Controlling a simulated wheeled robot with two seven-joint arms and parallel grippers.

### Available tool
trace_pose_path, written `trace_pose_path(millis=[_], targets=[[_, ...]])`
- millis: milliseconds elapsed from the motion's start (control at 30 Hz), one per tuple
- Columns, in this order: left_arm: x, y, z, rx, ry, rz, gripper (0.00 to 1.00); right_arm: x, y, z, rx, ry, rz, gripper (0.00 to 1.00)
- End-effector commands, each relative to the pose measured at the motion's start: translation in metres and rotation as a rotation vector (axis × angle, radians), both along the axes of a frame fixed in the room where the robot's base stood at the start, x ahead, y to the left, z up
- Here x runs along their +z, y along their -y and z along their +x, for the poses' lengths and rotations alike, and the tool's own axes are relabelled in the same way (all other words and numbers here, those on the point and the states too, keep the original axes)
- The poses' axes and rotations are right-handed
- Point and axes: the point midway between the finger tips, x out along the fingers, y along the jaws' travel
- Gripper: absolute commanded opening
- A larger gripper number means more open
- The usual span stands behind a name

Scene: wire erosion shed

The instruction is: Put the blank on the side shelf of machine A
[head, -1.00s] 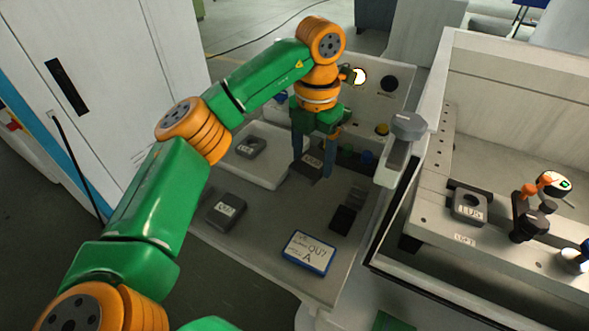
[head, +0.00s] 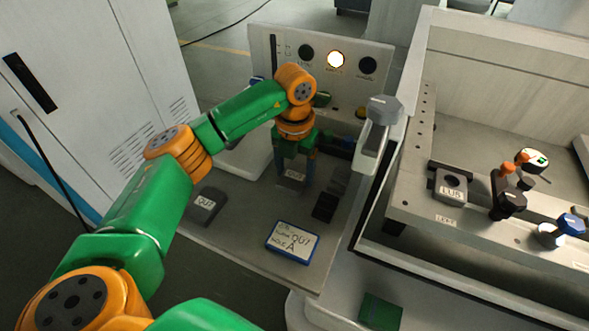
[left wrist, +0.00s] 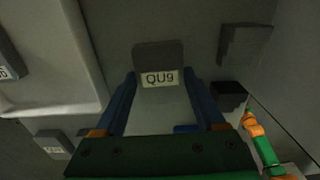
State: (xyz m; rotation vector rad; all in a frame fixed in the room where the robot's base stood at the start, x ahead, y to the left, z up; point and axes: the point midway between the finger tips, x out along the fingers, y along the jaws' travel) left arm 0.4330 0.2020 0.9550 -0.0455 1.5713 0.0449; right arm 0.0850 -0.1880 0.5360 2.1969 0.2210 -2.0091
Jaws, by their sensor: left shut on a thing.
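The blank is a dark grey block with a white label, read as QU9 in the left wrist view (left wrist: 160,60). My left gripper (head: 295,181) is shut on it, blue fingers on either side, pointing down over the grey side shelf (head: 240,232). The blank (head: 291,177) is low over the shelf; whether it touches cannot be told. A placard with a blue frame (head: 292,243), its last line reading A, lies on the shelf in front of the gripper. My right gripper is not in view.
Another labelled grey block (head: 205,205) lies on the shelf at left. Dark blocks (head: 325,206) lie right of the gripper. A white tray (head: 238,158) is partly hidden by my arm. A panel with a lit lamp (head: 336,59) stands behind. The machine bed (head: 415,175) is at right.

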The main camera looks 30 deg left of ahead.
Motion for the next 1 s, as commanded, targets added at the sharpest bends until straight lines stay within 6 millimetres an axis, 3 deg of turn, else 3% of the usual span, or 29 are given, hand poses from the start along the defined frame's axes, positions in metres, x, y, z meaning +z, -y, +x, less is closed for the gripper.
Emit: trace_pose_path(millis=[100, 133, 200, 233, 567, 767, 900, 1000], targets=[[-0.003, 0.0, 0.0, 0.0, 0.001, -0.001, 0.0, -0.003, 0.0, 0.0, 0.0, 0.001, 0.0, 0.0], [-0.003, 0.0, 0.0, 0.0, 0.0, 0.0, 0.77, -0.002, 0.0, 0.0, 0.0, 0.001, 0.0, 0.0], [-0.003, 0.0, 0.0, 0.0, 0.0, 0.0, 0.96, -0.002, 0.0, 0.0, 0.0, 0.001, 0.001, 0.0], [-0.003, 0.0, 0.0, 0.0, 0.0, 0.0, 1.0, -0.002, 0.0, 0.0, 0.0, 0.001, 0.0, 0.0], [0.008, 0.0, 0.001, 0.0, 0.004, -0.001, 1.0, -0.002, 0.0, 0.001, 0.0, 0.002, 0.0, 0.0], [0.055, 0.0, 0.001, 0.0, 0.006, -0.001, 1.0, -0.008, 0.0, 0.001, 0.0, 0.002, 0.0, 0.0], [0.093, 0.0, 0.001, 0.0, 0.005, 0.0, 1.0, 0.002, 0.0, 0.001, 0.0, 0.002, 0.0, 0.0], [0.111, 0.0, 0.001, -0.001, 0.002, 0.0, 1.0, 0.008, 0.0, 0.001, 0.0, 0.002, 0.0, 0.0]])
